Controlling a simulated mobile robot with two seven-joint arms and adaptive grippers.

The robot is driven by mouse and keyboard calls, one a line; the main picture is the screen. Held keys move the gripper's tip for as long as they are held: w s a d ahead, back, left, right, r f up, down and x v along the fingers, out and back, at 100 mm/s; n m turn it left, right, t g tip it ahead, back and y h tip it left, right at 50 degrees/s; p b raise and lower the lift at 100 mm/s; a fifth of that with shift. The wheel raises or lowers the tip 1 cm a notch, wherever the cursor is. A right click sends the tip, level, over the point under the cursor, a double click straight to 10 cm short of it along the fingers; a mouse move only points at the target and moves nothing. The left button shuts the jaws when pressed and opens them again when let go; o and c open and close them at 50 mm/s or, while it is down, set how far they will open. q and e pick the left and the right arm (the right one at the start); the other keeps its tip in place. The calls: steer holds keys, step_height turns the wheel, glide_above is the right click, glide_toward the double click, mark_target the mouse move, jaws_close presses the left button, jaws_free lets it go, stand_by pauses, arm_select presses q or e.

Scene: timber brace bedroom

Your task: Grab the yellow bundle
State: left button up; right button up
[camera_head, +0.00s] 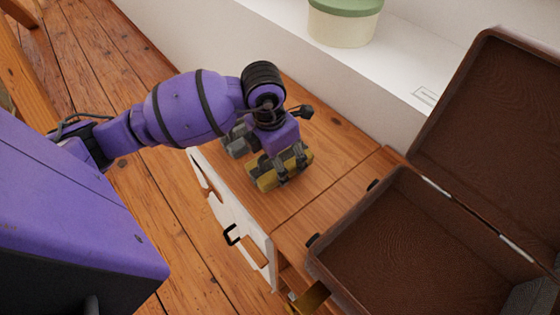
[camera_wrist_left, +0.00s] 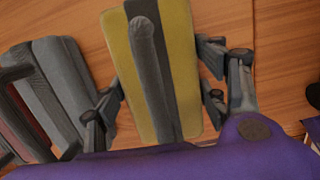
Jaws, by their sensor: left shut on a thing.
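The yellow bundle (camera_wrist_left: 184,60) has yellow sides and a dark grey band along its middle. It lies on the wooden cabinet top, between the two fingers of my left gripper (camera_wrist_left: 165,95) in the left wrist view. In the head view the yellow bundle (camera_head: 266,176) shows below my left gripper (camera_head: 282,166), partly covered by its fingers. My left gripper is shut on it. A grey bundle (camera_wrist_left: 48,85) lies just left of the gripper in the wrist view, and also shows behind it in the head view (camera_head: 238,141). My right gripper is not in view.
An open brown suitcase (camera_head: 400,255) lies at the right, its lid raised. A cream tub with a green lid (camera_head: 343,22) stands on the white ledge behind. The wooden cabinet top (camera_head: 330,135) is clear between the gripper and the suitcase.

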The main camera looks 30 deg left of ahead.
arm_select(q)
steer(key=shift+c, duration=0.3)
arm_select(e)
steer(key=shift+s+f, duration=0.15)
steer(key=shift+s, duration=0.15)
arm_select(q)
steer(key=shift+r, duration=0.15)
steer(key=shift+r, duration=0.25)
step_height(320, 180, up, 2)
steer(key=shift+r, duration=0.1)
steer(key=s+r, duration=0.2)
steer(key=r, duration=0.1)
steer(key=s+r, duration=0.3)
steer(key=shift+s+d+r, duration=0.15)
steer(key=shift+s+r, duration=0.05)
steer(key=shift+r, duration=0.1)
steer(key=s+r+p, duration=0.3)
steer(key=s+p, duration=0.3)
steer(key=s, duration=0.2)
steer(key=shift+s+d+r+p, duration=0.25)
steer(key=shift+s+d+p, duration=0.05)
steer(key=shift+d+p, duration=0.1)
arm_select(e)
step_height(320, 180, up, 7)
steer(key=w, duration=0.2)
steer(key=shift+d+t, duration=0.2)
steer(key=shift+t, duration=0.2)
